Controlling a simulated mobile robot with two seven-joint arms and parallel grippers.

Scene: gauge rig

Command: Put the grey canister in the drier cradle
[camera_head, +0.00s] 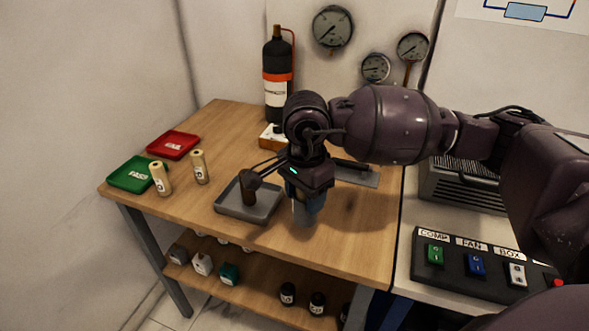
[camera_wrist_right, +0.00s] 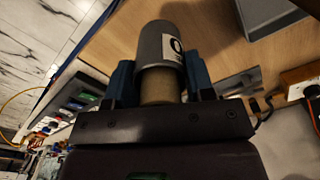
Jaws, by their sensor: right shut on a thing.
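My right gripper (camera_head: 306,196) is over the front middle of the wooden table, pointing down. Its blue fingers are shut on the grey canister (camera_head: 303,214), which hangs below them, partly hidden. In the right wrist view the gripper (camera_wrist_right: 160,85) grips the canister's tan end; the grey body (camera_wrist_right: 160,44) with a white label points away from the palm. I cannot make out the drier cradle for sure; a flat grey metal fixture (camera_head: 358,175) lies behind and right of the gripper, partly hidden by my arm. My left gripper is not in view.
Green (camera_head: 125,173) and red (camera_head: 173,144) trays and two tan canisters (camera_head: 161,178) (camera_head: 200,167) are farther left. A black cylinder (camera_head: 278,75) stands behind; a switch panel (camera_head: 480,268) is right.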

